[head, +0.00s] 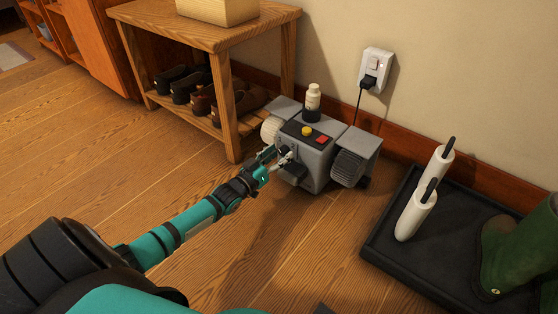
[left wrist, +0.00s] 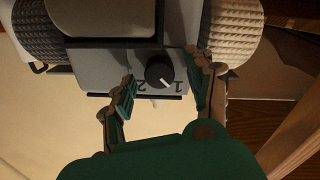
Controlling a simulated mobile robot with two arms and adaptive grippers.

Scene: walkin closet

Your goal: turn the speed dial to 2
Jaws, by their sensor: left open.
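The shoe-polishing machine (head: 318,150) is a grey box on the floor with a round brush on each side. A yellow button and a red switch are on its top. In the left wrist view the black speed dial (left wrist: 160,70) sits on a grey panel marked 1 and 2. Its white mark appears to lie on the side nearer the 1. My left gripper (head: 279,157) is at the machine's front. In the left wrist view my left gripper (left wrist: 163,80) is open, with one finger on each side of the dial. Contact with the dial is not clear. My right gripper is not in view.
A wooden shoe bench (head: 190,30) stands behind, left of the machine. A black boot tray (head: 390,240) with white boot shapers and green boots is at the right. A power cord runs to the wall outlet (head: 375,70). The floor in front is mostly clear.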

